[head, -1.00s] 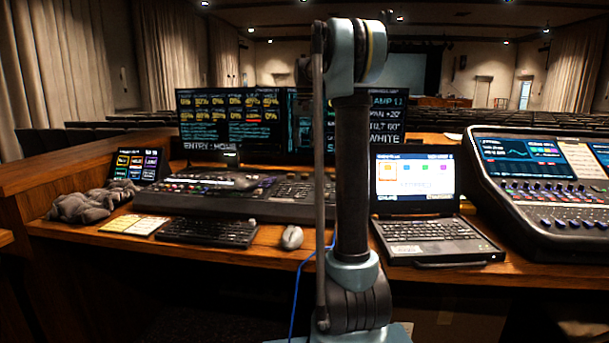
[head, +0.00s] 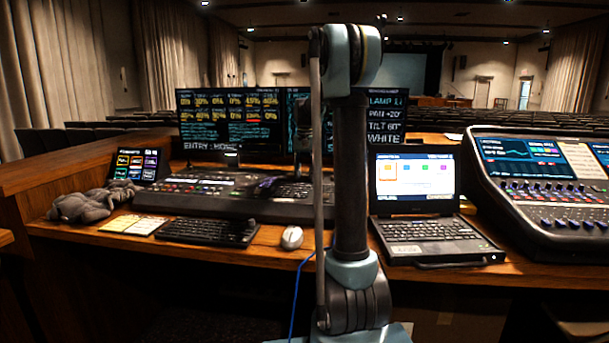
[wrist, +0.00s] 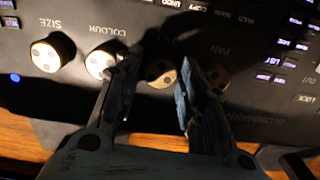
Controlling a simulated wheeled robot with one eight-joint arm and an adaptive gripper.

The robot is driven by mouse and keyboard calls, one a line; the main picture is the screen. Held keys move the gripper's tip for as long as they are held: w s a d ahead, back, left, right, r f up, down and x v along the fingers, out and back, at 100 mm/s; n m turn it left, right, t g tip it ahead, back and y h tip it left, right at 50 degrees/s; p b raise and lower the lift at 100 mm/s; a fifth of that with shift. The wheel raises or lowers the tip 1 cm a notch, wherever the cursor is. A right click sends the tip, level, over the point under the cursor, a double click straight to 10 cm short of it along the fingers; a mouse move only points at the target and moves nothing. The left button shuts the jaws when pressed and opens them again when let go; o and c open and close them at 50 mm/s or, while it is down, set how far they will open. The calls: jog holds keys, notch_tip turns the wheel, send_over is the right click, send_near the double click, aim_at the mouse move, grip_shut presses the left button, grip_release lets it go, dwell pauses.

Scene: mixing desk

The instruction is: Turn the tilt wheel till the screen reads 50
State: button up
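A row of round wheels with pale tops sits on the dark console in the wrist view. The wheel between COLOUR and PAN, which I take as the tilt wheel (wrist: 160,74), has its label in shadow. My gripper (wrist: 162,62) is open, with one finger on each side of that wheel. A gap shows on both sides; I cannot tell how far down the fingertips reach. In the head view the screen (head: 387,118) appears to read LAMP 11, PAN +20, TILT 60 and WHITE. My arm covers part of the screen and console.
The colour wheel (wrist: 103,60) and pan wheel (wrist: 216,78) stand close beside the fingers. The size wheel (wrist: 50,53) is farther left. A laptop (head: 432,228), keyboard (head: 208,230), mouse (head: 291,237) and second mixing desk (head: 545,185) share the wooden desk.

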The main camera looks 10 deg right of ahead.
jog(key=c, duration=0.8)
jog(key=shift+n, duration=2)
jog(key=o, duration=0.8)
notch_tip(320, 180, up, 12)
